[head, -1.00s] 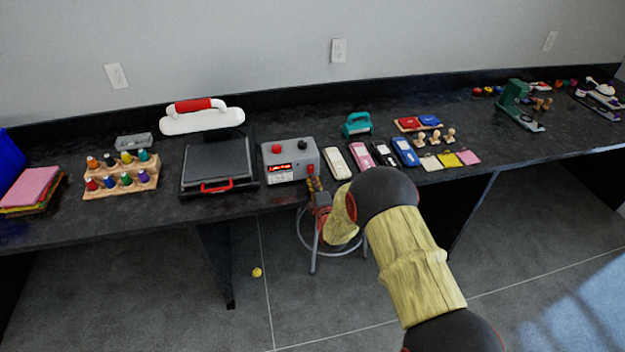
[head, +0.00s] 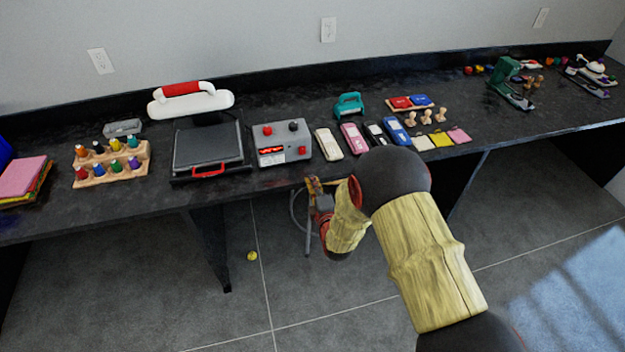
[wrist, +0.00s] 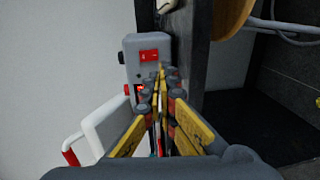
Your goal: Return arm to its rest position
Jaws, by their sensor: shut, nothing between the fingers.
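My arm (head: 425,258), with yellow and dark segments, reaches from the lower right toward the front edge of the black counter (head: 270,192). My gripper (head: 314,185) is in front of the counter edge, below the grey control box (head: 283,143). It holds nothing. In the wrist view my gripper (wrist: 162,78) shows yellow fingers drawn together, pointing toward the grey box (wrist: 147,58) with its red switch.
A heat press (head: 208,147) with a white, red-handled top stands left of the box. A rack of small bottles (head: 110,162) is farther left. Phone-like cases (head: 354,139) lie right of the box. A stool (head: 299,212) stands below. A yellow ball (head: 252,256) lies on the floor.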

